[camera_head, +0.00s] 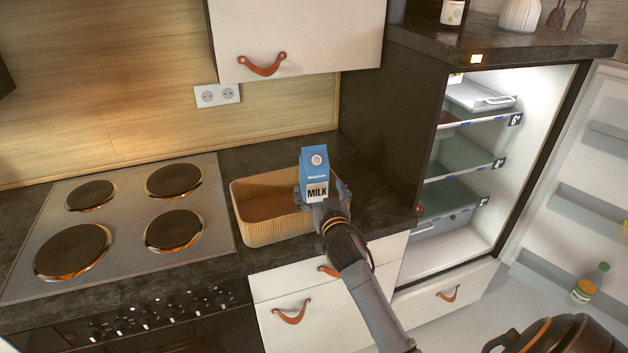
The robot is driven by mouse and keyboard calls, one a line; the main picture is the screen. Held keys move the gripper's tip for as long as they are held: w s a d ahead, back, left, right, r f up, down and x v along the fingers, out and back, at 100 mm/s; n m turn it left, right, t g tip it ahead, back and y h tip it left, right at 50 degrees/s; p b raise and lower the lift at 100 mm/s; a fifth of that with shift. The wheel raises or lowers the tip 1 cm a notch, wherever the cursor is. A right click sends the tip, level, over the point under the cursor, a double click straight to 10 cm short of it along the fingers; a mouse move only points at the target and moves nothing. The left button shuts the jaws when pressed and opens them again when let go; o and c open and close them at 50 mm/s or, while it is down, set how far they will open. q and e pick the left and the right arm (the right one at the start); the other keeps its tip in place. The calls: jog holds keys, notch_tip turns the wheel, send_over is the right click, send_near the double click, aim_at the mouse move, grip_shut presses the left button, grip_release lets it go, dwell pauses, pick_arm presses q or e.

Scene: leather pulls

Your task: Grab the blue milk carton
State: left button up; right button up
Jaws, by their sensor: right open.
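The blue milk carton (314,165) stands upright at the right end of the wicker basket, with a white and dark label reading MILK. My right gripper (323,192) reaches in from the lower right and is open, its fingers at either side of the carton's lower part. I cannot tell whether the fingers touch it. The carton's base is hidden by the gripper, so whether it stands in the basket or beside it is unclear. My left gripper is not in view.
The wicker basket (262,233) sits on the dark counter (385,205) beside a stove (130,215) with round hot plates. A white cabinet (295,40) hangs above. An open, lit fridge (455,190) stands to the right, with a bottle (588,284) in its door.

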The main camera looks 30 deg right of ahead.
aim_at(317, 178)
jog(key=x, duration=0.1)
jog(key=p+x, duration=0.1)
jog(key=x, duration=0.3)
jog(key=shift+d+r, duration=0.25)
jog(key=shift+d, duration=0.05)
jog(key=shift+w+d+p, duration=0.1)
jog(key=shift+w+p, duration=0.2)
jog(key=shift+w, duration=0.05)
jog(key=c, duration=1.7)
jog(key=shift+r, duration=0.15)
jog(key=shift+c, duration=1)
